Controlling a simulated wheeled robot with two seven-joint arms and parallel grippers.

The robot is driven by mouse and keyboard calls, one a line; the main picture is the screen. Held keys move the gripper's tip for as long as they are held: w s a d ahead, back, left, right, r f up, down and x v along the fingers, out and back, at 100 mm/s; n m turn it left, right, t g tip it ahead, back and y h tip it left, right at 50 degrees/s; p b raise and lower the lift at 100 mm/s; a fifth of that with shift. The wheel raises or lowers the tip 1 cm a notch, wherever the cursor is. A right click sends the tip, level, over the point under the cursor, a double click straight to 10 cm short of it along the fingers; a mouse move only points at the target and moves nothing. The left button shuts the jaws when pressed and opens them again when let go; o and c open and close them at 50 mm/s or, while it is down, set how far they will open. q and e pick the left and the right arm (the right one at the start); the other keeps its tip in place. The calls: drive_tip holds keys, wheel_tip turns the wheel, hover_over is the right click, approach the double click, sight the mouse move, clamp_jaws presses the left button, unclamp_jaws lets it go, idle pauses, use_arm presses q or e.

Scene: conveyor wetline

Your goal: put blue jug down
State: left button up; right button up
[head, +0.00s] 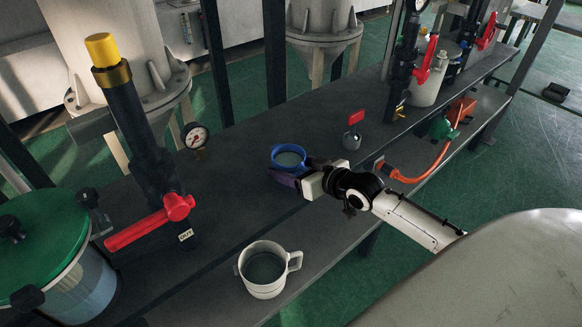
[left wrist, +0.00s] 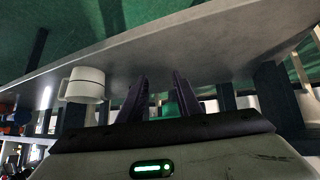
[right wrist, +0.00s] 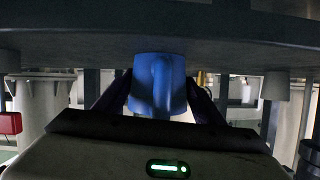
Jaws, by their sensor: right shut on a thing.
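The blue jug (head: 289,158) is upright at the grey bench in the head view, with a grey content showing inside its rim. My right gripper (head: 288,176) is shut on the blue jug, fingers on both sides of it. The right wrist view, which looks upside down, shows the blue jug (right wrist: 159,84) between the fingers, its base at or very close to the bench surface; I cannot tell if they touch. My left gripper (left wrist: 160,98) shows only in the left wrist view, fingers apart with nothing between them.
A white jug (head: 262,270) stands on the bench's front part. A red-handled valve (head: 150,222) and a green-lidded tank (head: 42,240) are at left. The bench (head: 235,190) is bare left of the blue jug.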

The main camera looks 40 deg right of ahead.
drive_tip(key=shift+r, duration=0.1)
drive_tip(key=o, duration=1.5)
drive_tip(key=shift+o, duration=0.2)
drive_tip(key=p+v, duration=0.2)
drive_tip(key=v, duration=1)
drive_tip(key=s+a+f+n+g, duration=0.1)
drive_tip(key=s+a+f+g, duration=0.1)
drive_tip(key=s+a+f, duration=0.6)
drive_tip(key=s+a+f+g, duration=0.2)
drive_tip(key=s+a+f, duration=0.6)
drive_tip(key=a+f, duration=0.4)
drive_tip(key=shift+f+n+g+y, duration=0.2)
drive_tip(key=shift+n+g+y, duration=0.2)
drive_tip(key=shift+a, duration=0.1)
